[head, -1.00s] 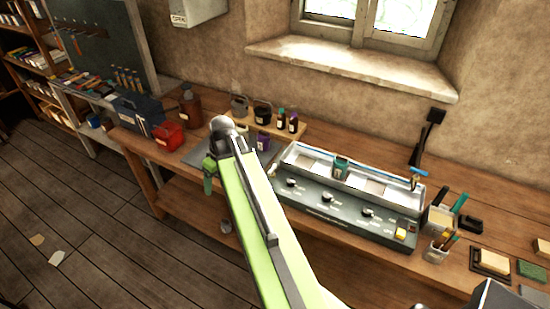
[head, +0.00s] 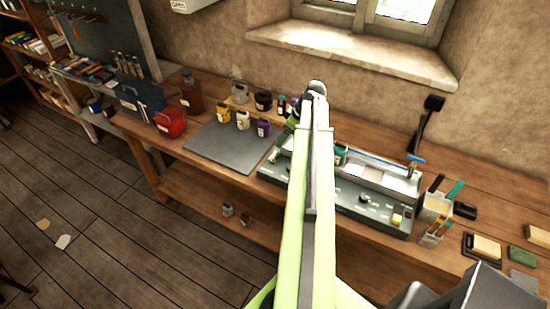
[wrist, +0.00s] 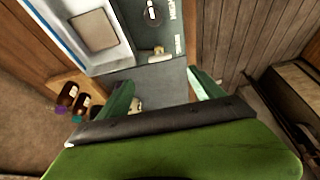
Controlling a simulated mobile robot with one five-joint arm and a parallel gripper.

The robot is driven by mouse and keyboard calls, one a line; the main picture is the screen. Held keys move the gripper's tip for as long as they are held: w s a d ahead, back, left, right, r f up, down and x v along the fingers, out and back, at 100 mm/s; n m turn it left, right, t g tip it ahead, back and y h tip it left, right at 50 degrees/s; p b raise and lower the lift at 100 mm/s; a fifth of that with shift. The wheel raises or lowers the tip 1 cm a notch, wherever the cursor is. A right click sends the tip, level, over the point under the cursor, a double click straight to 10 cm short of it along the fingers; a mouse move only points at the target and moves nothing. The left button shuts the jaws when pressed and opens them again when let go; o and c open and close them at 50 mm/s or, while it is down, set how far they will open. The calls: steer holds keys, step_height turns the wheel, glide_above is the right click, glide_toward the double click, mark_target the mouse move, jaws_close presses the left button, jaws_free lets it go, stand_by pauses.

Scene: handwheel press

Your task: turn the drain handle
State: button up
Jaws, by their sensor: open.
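A blue handle (head: 415,160) stands on a brass-coloured fitting at the right end of a long grey trough unit (head: 385,208) on the workbench. I take it to be the drain handle. My gripper (head: 287,132) hangs at the unit's left end, well to the left of the handle; my arm hides part of the unit. In the wrist view, my gripper (wrist: 162,92) has its two green fingers apart, with nothing held between them. The wrist view shows the trough unit (wrist: 105,62) with a black knob (wrist: 152,12), but not the blue handle.
Small jars (head: 243,121) stand around the dark mat (head: 215,148) to the left. A brush holder (head: 435,207) is close to the unit's right end. The floor (head: 130,235) in front is largely clear.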

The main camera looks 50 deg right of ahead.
mark_target(273, 155)
steer(key=b+x, duration=1.1)
steer(key=x, duration=0.2)
steer(key=shift+f, duration=0.25)
steer(key=shift+r, duration=0.1)
steer(key=c, duration=1.4)
